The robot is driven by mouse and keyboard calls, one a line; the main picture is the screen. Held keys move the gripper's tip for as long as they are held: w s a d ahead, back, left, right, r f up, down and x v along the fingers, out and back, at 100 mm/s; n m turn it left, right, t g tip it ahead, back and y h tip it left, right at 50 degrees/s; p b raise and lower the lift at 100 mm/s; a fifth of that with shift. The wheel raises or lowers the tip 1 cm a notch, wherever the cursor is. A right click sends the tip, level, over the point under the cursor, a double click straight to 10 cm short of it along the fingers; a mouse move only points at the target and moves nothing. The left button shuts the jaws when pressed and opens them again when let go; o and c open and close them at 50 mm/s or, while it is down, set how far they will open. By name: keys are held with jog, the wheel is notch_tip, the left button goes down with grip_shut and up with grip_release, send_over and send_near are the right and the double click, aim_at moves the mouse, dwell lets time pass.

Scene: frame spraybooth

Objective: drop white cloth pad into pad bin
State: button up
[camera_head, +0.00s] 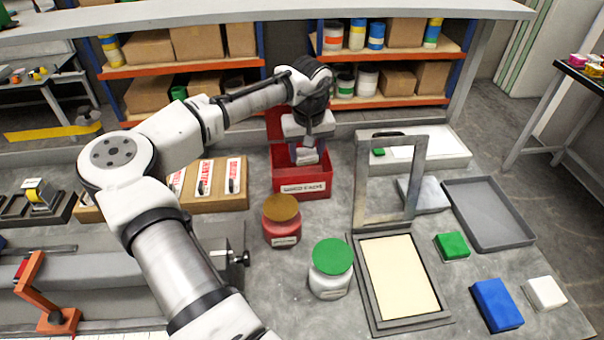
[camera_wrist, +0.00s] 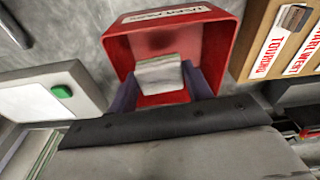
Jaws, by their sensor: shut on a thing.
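The pad bin (camera_head: 302,190) is a red open box with a white label on its front, standing at the back middle of the bench. Its red rim and walls (camera_wrist: 117,41) also show in the wrist view. My gripper (camera_head: 308,157) points down into the bin's mouth. It is shut on the white cloth pad (camera_wrist: 159,75), which sits between the two fingers within the bin's opening. In the head view only a small part of the pad (camera_head: 307,156) shows. Whether the pad touches the bin floor cannot be told.
A red jar (camera_head: 281,229) and a green-lidded jar (camera_head: 330,275) stand in front of the bin. An upright grey frame (camera_head: 361,182) is to its right. A cardboard box with labelled packets (camera_head: 215,197) lies to its left. A blue block (camera_head: 497,304) and white block (camera_head: 545,292) lie front right.

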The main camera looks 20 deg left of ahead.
jog(key=o, duration=0.9)
jog(key=shift+o, duration=0.2)
notch_tip(320, 180, up, 14)
jog(key=s+b, duration=0.1)
jog(key=b, duration=0.2)
jog(key=shift+s+d+f+b, duration=0.15)
jog(key=shift+s+d+b, duration=0.1)
jog(key=shift+d+b, duration=0.15)
